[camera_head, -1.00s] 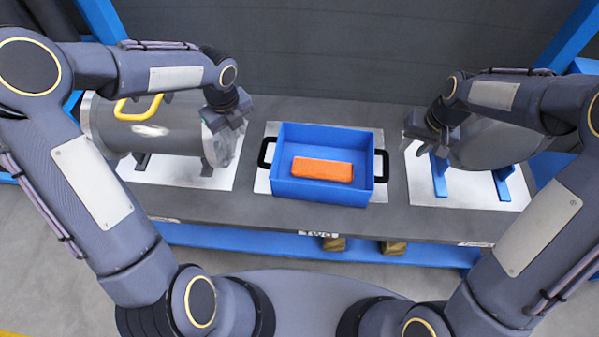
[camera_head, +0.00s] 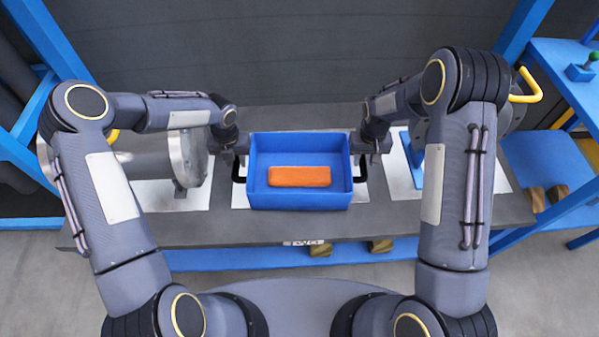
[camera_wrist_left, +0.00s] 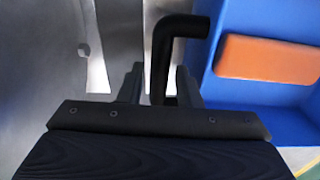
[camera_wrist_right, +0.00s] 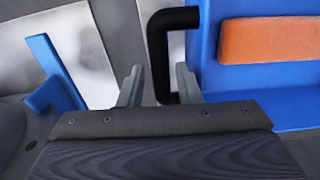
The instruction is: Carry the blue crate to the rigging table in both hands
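The blue crate (camera_head: 299,200) sits on the grey table in the head view, with an orange block (camera_head: 299,176) lying inside. It has a black handle at each end. My left gripper (camera_head: 241,148) is at the crate's left handle (camera_wrist_left: 162,60); in the left wrist view its fingers (camera_wrist_left: 158,84) stand apart, one on each side of the handle. My right gripper (camera_head: 363,147) is at the right handle (camera_wrist_right: 161,55); in the right wrist view its fingers (camera_wrist_right: 158,86) also stand apart on both sides of the handle. Whether any finger touches a handle I cannot tell.
A grey flanged shell (camera_head: 150,163) lies left of the crate on the same table (camera_head: 225,228). Blue supports (camera_head: 413,155) stand to the right, partly behind my right arm. Another blue table (camera_head: 545,160) with a green-knobbed device (camera_head: 583,70) stands at far right.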

